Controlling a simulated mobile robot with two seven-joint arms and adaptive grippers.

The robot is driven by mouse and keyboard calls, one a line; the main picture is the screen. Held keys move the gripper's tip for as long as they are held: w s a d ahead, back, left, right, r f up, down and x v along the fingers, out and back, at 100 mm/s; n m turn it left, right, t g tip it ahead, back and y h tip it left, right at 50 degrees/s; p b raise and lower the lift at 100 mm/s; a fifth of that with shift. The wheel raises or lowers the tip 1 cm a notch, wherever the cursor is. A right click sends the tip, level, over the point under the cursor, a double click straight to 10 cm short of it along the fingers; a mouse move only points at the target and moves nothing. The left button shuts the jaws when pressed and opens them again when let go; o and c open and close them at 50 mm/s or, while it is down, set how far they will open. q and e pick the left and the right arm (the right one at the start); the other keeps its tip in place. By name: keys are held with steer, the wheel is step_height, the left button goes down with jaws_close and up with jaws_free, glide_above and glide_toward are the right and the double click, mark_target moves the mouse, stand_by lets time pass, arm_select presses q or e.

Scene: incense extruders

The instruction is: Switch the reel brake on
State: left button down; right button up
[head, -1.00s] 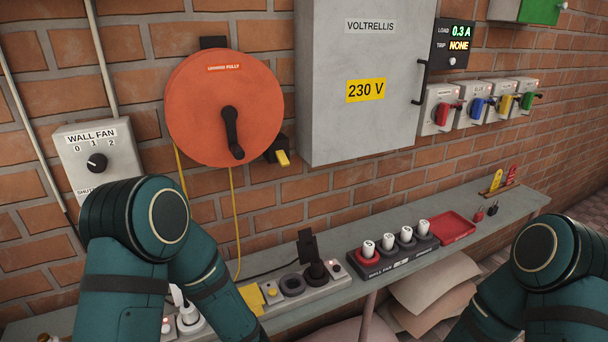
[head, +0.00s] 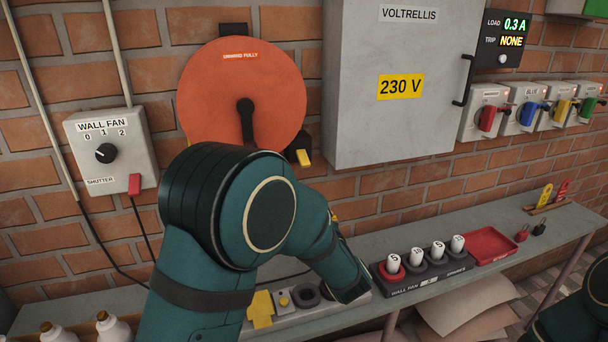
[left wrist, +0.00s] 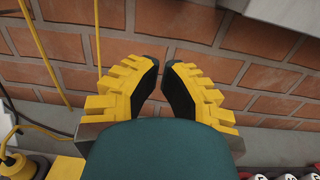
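The orange cable reel (head: 215,85) with a black crank hangs on the brick wall. A black block with a yellow lever (head: 303,157), which looks like the reel brake, sits at the reel's lower right. My left arm covers the reel's lower part, but the yellow lever shows. In the left wrist view my left gripper (left wrist: 162,66) has yellow-backed fingers a narrow gap apart, with only brick wall between them. In the head view my arm mostly hides that gripper, below the lever. My right gripper is out of view.
The grey Voltrellis cabinet (head: 402,120) is right of the lever. The wall fan switch box (head: 122,163) is at the left. Below runs a shelf (head: 455,222) with a socket strip (head: 300,310), a fuse rack (head: 400,283) and a red tray (head: 490,243).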

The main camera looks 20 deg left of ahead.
mark_target(303, 158)
arm_select(q)
steer(key=shift+w+d+r+t, duration=0.15)
steer(key=shift+d+r+t, duration=0.2)
steer(key=shift+r, duration=0.25)
steer(key=shift+a, duration=0.1)
steer(key=f+x, duration=0.1)
steer(key=x, duration=0.9)
steer(key=shift+s+d+r+b, duration=0.15)
steer(key=shift+s+r, duration=0.05)
steer(key=shift+r, duration=0.55)
steer(key=shift+s+d+r+b, duration=0.1)
steer(key=shift+s+r, duration=0.15)
steer(key=shift+r, duration=0.5)
steer(key=shift+s+d+r+b, duration=0.15)
steer(key=shift+s+r, duration=0.05)
steer(key=shift+r, duration=0.55)
